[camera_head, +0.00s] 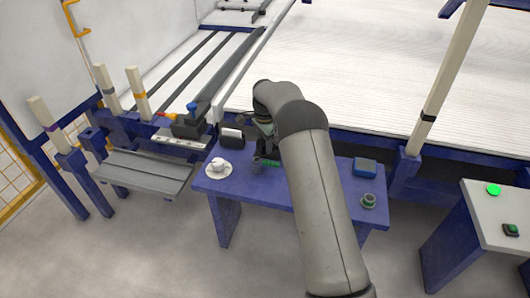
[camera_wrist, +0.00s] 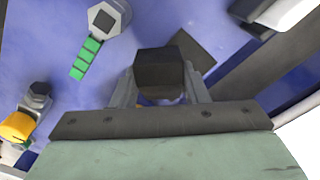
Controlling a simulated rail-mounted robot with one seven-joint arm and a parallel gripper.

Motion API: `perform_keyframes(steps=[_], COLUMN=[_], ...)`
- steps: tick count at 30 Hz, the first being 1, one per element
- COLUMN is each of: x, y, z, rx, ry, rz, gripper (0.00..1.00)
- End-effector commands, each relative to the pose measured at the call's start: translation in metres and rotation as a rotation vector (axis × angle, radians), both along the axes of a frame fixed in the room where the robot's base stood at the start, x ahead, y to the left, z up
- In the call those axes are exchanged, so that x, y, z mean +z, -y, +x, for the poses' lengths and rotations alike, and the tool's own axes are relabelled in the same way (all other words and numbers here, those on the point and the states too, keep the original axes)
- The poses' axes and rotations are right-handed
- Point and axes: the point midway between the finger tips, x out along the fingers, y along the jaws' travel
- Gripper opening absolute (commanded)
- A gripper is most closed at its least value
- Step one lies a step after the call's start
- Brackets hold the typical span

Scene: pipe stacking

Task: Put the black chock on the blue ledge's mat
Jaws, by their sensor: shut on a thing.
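The black chock (camera_wrist: 160,72) is a dark block between the two grey fingers of my gripper (camera_wrist: 160,90) in the wrist view. My gripper is shut on it. A dark flat patch (camera_wrist: 194,48), which looks like the mat, lies on the blue surface just beyond the chock, partly hidden by it. I cannot tell how high the chock is above the surface. In the head view my gripper (camera_head: 264,142) is over the back left part of the blue ledge (camera_head: 228,190); my arm hides much of it, and I cannot make out the mat there.
A white cup on a saucer (camera_head: 218,169) stands at the ledge's left end, with a dark box (camera_head: 232,138) behind it. A blue box (camera_head: 365,167) and a round grey-green part (camera_head: 368,201) are on the right. A green segmented strip (camera_wrist: 86,58) lies near the chock.

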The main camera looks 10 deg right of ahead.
Motion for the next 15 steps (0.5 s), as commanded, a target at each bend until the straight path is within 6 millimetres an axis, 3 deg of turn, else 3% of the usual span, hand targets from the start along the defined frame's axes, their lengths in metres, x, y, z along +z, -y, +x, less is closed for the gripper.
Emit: perform_keyframes(steps=[3,6,15], x=[-0.025,-0.036,-0.036], y=[0.000,0.001,0.000], z=[0.000,0.000,0.000], rx=[0.000,0.000,0.000], ry=[-0.002,0.000,0.000], rz=[0.000,0.001,0.000], gripper=[0.16,0.16,0.16])
